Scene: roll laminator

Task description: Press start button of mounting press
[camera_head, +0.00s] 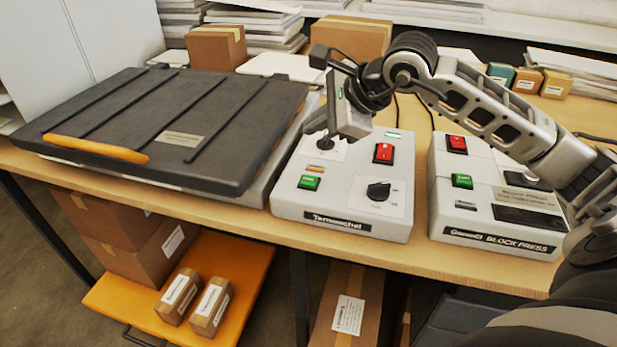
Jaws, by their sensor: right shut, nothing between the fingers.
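A press with a flat dark lid (120,120) and an orange handle (95,149) lies closed on the left of the table. A white control box (287,207) beside it has a green button (309,182), a red switch (384,153), a black knob (378,191) and a small display. A second white box (437,217), labelled "BLOCK PRESS", stands to its right, with a green button (462,181) and a red switch (457,144). My right gripper (328,142) is shut and empty, pointing down over the first box's back left, behind its green button. My left gripper is out of view.
The wooden table (425,257) has a clear strip between the two boxes. Cardboard boxes (216,47) and paper stacks stand behind. Small cartons (526,81) sit at the back right. An orange shelf (245,262) below holds more cartons.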

